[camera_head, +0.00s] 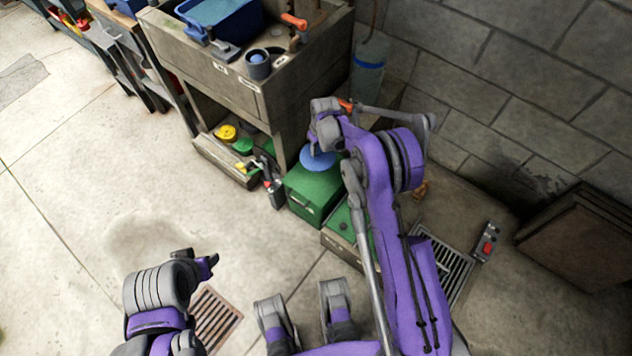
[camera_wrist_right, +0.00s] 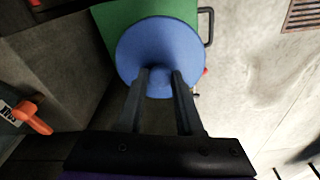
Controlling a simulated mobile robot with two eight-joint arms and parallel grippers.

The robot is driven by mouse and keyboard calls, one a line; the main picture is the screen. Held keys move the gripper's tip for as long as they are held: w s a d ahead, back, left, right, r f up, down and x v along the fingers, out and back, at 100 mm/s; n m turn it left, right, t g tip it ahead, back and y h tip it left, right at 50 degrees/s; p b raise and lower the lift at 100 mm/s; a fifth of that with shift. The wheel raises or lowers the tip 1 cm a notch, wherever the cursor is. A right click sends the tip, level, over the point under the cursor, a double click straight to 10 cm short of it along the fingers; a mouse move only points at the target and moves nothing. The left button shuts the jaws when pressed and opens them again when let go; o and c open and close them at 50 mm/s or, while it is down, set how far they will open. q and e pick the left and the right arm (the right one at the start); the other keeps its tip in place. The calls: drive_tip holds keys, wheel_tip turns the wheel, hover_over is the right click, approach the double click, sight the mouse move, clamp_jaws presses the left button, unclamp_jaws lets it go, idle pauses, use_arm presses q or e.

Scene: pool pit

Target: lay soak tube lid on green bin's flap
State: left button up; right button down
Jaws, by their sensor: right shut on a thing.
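The soak tube lid is a round blue disc (camera_head: 316,160) with a small knob in the middle; it also shows large in the right wrist view (camera_wrist_right: 135,45). My right gripper (camera_wrist_right: 161,80) is shut on the knob of the lid. The green bin (camera_head: 313,190) is under the lid, and its flat green top, seemingly the flap, shows around the lid in the right wrist view (camera_wrist_right: 108,18). I cannot tell whether the lid touches the flap or hangs just above it. My left gripper (camera_head: 208,264) is low at the left, away from the bin; its jaws are unclear.
A workbench (camera_head: 225,75) with a blue tub (camera_head: 225,18) stands behind the bin. A blue-grey cylinder (camera_head: 367,75) stands by the block wall. A low shelf with yellow (camera_head: 226,132) and green round items is left of the bin. The floor at left is mostly clear.

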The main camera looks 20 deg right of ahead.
use_arm(q)
drive_tip(key=shift+w+f+b, duration=0.15)
drive_tip(key=shift+f+b, duration=1.3)
drive_tip(key=shift+f, duration=0.9)
use_arm(e)
drive_tip(key=shift+n, duration=0.5)
drive_tip(key=shift+w+f, duration=0.3)
drive_tip(key=shift+f, duration=2.4)
drive_tip(key=shift+w+f, duration=0.25)
drive_tip(key=shift+f, duration=2.45)
drive_tip(key=shift+w+f, duration=0.3)
drive_tip(key=shift+f, duration=2.4)
drive_tip(key=shift+f, duration=0.15)
drive_tip(key=c, duration=0.6)
unclamp_jaws()
use_arm(q)
drive_tip(key=shift+f, duration=0.2)
use_arm(e)
drive_tip(key=shift+o, duration=0.2)
